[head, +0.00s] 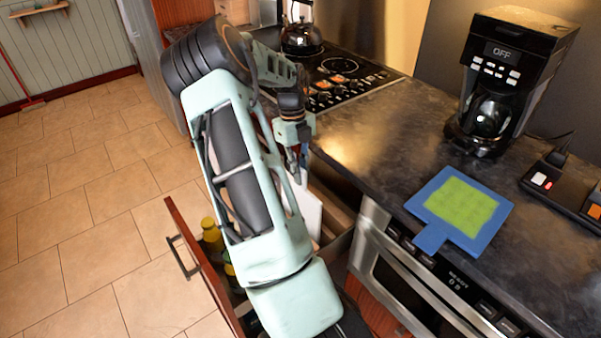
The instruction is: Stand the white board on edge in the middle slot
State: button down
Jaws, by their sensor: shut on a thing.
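The white board (313,212) shows partly behind my arm, upright, at the open drawer (338,243) below the counter edge. My gripper (297,172) points down at the board's top edge and is shut on it. The board's left part is hidden by my arm. My arm also hides most of the drawer's inside, so I cannot see the middle slot or tell whether the board's lower edge is in it.
Bottles with yellow caps (209,228) stand in the drawer near its red-brown front (200,262). A blue board with a green panel (458,208) lies on the dark counter, near a coffee maker (510,75). A kettle (300,28) stands on the stove (335,75).

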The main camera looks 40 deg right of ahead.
aim_at(302, 169)
jog(key=shift+f+b, duration=0.65)
jog(key=shift+f, duration=0.55)
jog(key=c, duration=1.4)
grip_release()
jog(key=shift+r, duration=0.15)
jog(key=shift+r+p, duration=2.8)
jog(key=shift+r, duration=0.65)
